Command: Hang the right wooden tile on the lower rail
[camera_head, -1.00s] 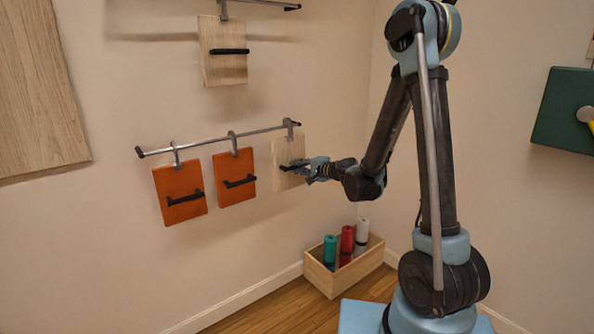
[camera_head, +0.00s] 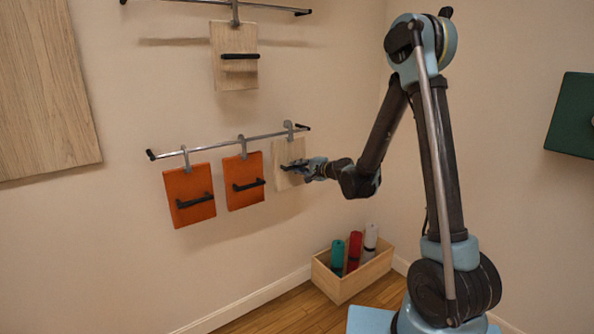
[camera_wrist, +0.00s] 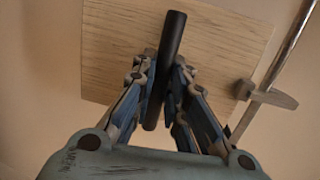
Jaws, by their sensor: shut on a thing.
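A pale wooden tile (camera_head: 288,153) is at the right end of the lower rail (camera_head: 222,141), beside two orange tiles. My gripper (camera_head: 290,166) is shut on the black handle of this tile. In the wrist view my gripper (camera_wrist: 165,85) has its fingers on both sides of the black handle (camera_wrist: 171,45), with the wood (camera_wrist: 115,50) behind. The tile's grey hook (camera_head: 289,128) is at the rail's right end; whether the rail bears its weight cannot be told. A second wooden tile (camera_head: 233,74) hangs from the upper rail (camera_head: 240,4).
Two orange tiles (camera_head: 189,196) (camera_head: 243,181) with black handles hang left of the held tile. A wooden box (camera_head: 350,277) with several coloured rolls stands on the floor below. A large wood panel (camera_head: 45,90) is on the left wall; a green panel (camera_head: 572,120) is at right.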

